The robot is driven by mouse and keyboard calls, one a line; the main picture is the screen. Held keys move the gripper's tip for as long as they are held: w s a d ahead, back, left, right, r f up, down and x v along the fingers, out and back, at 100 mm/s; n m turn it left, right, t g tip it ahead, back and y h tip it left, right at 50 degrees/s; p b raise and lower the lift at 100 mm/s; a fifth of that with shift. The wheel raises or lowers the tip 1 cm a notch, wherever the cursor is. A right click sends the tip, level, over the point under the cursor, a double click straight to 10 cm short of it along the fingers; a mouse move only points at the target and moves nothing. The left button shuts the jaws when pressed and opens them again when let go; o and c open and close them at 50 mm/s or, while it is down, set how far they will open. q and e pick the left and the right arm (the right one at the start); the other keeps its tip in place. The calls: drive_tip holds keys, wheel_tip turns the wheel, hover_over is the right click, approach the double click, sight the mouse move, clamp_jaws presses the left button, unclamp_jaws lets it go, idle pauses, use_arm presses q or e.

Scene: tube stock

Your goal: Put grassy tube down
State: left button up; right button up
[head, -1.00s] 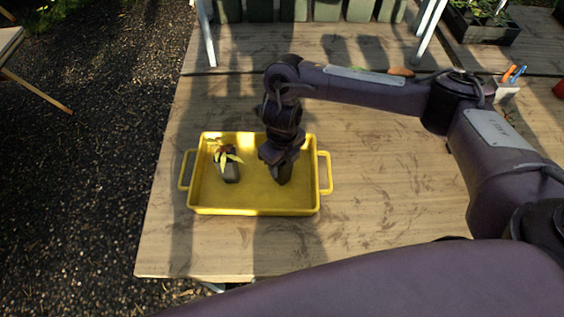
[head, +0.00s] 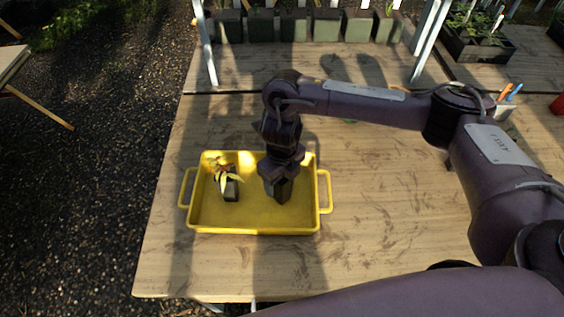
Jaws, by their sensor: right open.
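My right gripper (head: 281,180) points down into the right half of the yellow tray (head: 256,229). It is open around the upper part of a dark square tube (head: 282,192), which seems to stand in the tray. The gripper hides the top of this tube, so I cannot see any grass on it. My left gripper is not in view.
The tray sits on a wooden table with bare wood in front of it (head: 290,265). A row of dark pots (head: 295,24) stands at the back. A black crate of seedlings (head: 475,40) is at the back right. A holder with pens (head: 503,105) is at the right.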

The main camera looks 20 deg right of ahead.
wheel_tip(320, 180, up, 11)
drive_tip(key=shift+f+p, duration=0.1)
drive_tip(key=shift+p, duration=0.2)
idle(0.5)
